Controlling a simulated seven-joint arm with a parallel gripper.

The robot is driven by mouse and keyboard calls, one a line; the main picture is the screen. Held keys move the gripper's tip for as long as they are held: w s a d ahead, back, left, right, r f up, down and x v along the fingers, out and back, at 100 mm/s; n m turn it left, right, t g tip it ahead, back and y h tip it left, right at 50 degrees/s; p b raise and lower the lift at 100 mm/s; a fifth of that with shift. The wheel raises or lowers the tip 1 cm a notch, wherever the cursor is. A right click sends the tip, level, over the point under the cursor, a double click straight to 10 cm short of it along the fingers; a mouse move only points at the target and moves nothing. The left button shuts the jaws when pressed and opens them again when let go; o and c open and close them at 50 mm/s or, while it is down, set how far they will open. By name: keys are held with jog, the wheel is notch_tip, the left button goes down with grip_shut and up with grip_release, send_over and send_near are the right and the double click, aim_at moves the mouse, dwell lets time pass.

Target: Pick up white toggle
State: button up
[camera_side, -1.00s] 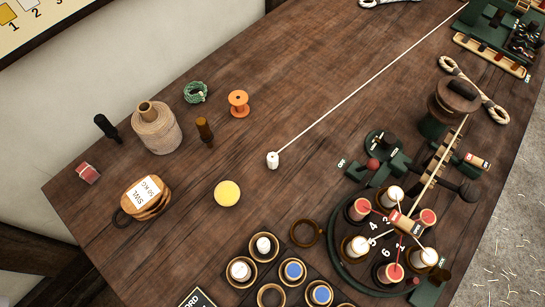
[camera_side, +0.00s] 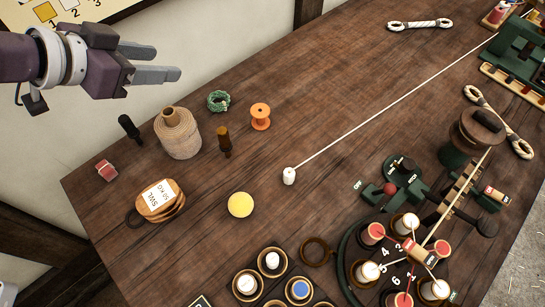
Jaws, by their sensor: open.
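The white toggle (camera_side: 289,176) is a small white cylinder standing on the wooden table near its middle. A white cord (camera_side: 390,105) runs from it up and right to the green machine at the far right. My gripper (camera_side: 180,75) is at the upper left, above and beyond the table's edge. Its two grey fingers point right, apart and empty, well away from the toggle.
Near the toggle are a yellow disc (camera_side: 240,204), an orange spool (camera_side: 260,116) and a dark brown peg (camera_side: 224,142). A large twine cone (camera_side: 178,133) stands further left. The green round bobbin stand (camera_side: 350,245) is at lower right. Bare tabletop lies around the toggle.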

jog(key=s+d+f+m+g+h, duration=0.1)
jog(key=s+d+f+m+h, duration=0.25)
jog(key=d+f, duration=0.8)
jog(key=g+h, duration=0.2)
jog(key=h, duration=0.2)
send_near(290, 172)
jog(key=shift+m+y, duration=0.25)
jog(key=shift+m, duration=0.1)
jog(key=x, duration=0.5)
jog(key=shift+s+f, duration=0.1)
jog(key=shift+d+f, duration=0.25)
jog(key=x, duration=0.4)
jog(key=shift+w+d+f, duration=0.1)
jog(key=shift+w+d, duration=0.1)
jog(key=shift+w, duration=0.05)
grip_shut()
